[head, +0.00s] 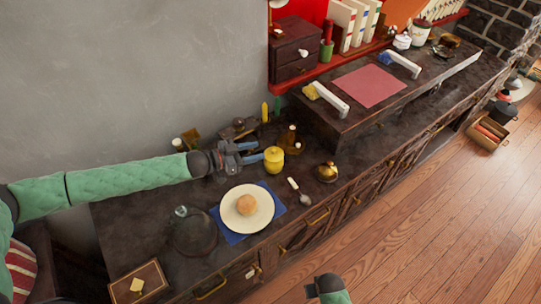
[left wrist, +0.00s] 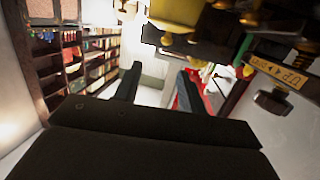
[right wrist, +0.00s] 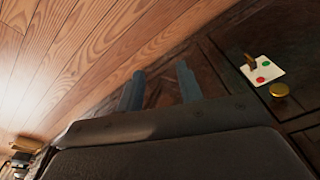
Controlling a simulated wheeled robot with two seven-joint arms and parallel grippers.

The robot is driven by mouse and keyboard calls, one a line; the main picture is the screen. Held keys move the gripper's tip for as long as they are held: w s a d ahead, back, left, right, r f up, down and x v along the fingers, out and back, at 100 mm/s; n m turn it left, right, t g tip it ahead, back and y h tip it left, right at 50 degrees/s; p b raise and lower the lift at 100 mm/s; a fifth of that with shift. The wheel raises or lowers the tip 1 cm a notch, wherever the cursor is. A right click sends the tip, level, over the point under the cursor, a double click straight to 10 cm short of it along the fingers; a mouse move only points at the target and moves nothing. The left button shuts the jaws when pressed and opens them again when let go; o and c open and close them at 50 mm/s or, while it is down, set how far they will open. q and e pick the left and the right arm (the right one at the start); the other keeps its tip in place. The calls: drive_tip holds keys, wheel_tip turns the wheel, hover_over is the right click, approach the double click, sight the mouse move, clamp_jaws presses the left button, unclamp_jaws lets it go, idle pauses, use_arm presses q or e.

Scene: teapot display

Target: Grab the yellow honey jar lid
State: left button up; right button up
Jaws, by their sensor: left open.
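The yellow honey jar (head: 273,165) stands upright on the dark counter, with its yellow lid (head: 273,153) on top. My left gripper (head: 257,151) reaches in from the left and is open, its fingertips just left of the jar at about lid height. I cannot tell whether they touch it. In the left wrist view the open fingers (left wrist: 160,85) have no object visibly held between them, and a yellow shape, perhaps the jar, is cut off at the top. My right gripper (head: 326,287) is low over the floor, away from the jar. In the right wrist view its fingers (right wrist: 161,78) are apart and empty.
A cream plate (head: 265,216) with a bun (head: 246,204) lies on a blue napkin in front of the jar. A spoon (head: 298,192) and brown bottles (head: 290,138) are close by. A round golden pot (head: 326,172) stands to the right, and a wooden box (head: 140,284) sits front left.

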sight(272, 152)
wheel_tip(272, 152, up, 11)
drive_tip(key=b, duration=0.2)
use_arm(q)
drive_tip(key=shift+w+d+f+p, duration=0.2)
drive_tip(key=shift+w+d+f, duration=0.15)
drive_tip(key=shift+d+f, duration=0.45)
drive_tip(key=shift+w+d+f+p, duration=0.2)
drive_tip(key=shift+w+d+f, duration=0.15)
drive_tip(key=shift+d+f, duration=0.45)
drive_tip(key=p+x, duration=0.1)
drive_tip(key=x, duration=0.1)
drive_tip(key=p+x, duration=0.1)
drive_tip(key=x, duration=0.1)
drive_tip(key=shift+w, duration=0.35)
use_arm(e)
wheel_tip(272, 152, down, 13)
drive_tip(key=s, duration=0.2)
drive_tip(key=shift+s+d, duration=0.35)
drive_tip(key=shift+s, duration=0.05)
use_arm(q)
drive_tip(key=shift+f, duration=0.1)
clamp_jaws()
